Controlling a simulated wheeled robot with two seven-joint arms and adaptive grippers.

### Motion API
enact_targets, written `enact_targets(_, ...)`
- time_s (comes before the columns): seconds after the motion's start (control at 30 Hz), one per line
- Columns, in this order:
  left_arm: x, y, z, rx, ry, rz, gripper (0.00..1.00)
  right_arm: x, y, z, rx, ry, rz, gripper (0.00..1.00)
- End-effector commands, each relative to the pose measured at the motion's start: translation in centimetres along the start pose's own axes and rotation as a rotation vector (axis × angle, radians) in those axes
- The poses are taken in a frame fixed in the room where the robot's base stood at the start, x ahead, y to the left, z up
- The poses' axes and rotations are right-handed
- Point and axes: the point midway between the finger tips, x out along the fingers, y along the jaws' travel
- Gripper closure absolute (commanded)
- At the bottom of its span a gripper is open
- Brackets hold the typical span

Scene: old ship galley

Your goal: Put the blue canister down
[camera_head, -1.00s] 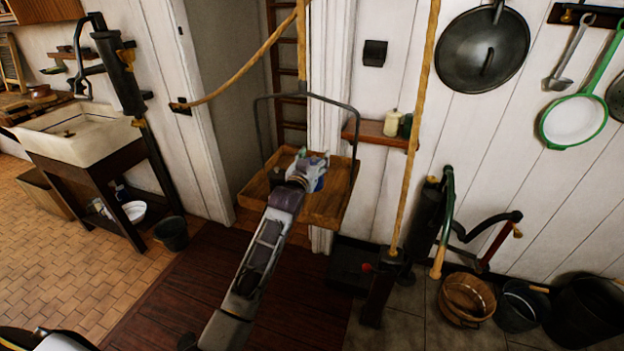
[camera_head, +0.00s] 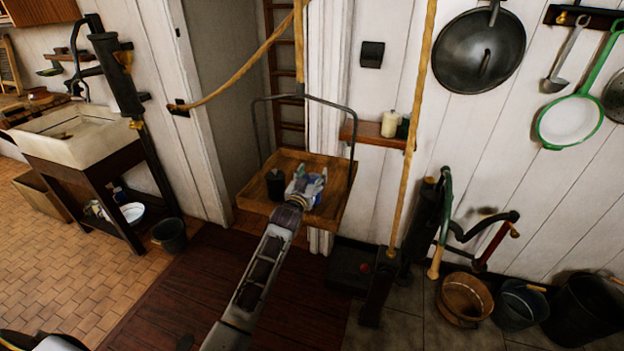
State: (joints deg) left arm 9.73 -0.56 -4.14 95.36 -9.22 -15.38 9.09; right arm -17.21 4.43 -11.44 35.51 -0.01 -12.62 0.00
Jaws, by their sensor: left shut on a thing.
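My left gripper (camera_head: 307,184) reaches in from the bottom of the head view. It is over the right part of a hanging wooden tray (camera_head: 332,207). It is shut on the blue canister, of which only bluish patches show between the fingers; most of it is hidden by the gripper. I cannot tell whether the canister touches the tray floor. A dark canister (camera_head: 275,184) stands upright on the tray, just left of the gripper and apart from it. My right gripper is not in view.
The tray hangs by a metal bail (camera_head: 302,97) from a rope (camera_head: 299,45). Another rope (camera_head: 411,130) hangs at its right. A wall shelf (camera_head: 372,135) holds a cream candle-like object (camera_head: 389,123). The tray's left and back floor has some free room.

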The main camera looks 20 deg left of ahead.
Motion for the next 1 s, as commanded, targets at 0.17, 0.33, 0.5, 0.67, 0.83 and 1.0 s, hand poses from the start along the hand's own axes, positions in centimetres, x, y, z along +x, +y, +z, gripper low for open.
enact_targets(0.17, 0.0, 0.0, 1.1, -0.001, 0.004, 0.000, 0.97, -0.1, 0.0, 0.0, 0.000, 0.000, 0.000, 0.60)
enact_targets(0.33, 0.0, 0.0, 1.1, 0.000, 0.005, 0.000, 0.97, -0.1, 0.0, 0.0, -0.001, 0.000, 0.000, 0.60)
enact_targets(0.5, 0.0, 0.0, 1.2, 0.000, 0.004, 0.000, 0.97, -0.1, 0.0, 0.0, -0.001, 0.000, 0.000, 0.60)
enact_targets(0.67, 0.0, 0.0, 1.6, 0.000, 0.000, 0.000, 0.35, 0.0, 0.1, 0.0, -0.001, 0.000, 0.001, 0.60)
enact_targets(0.83, 0.0, 0.0, 1.6, 0.001, 0.000, 0.000, 0.18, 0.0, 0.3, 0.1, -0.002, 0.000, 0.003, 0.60)
enact_targets(1.0, 0.0, 0.0, 1.6, 0.001, 0.000, 0.000, 0.18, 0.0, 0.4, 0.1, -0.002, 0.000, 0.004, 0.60)
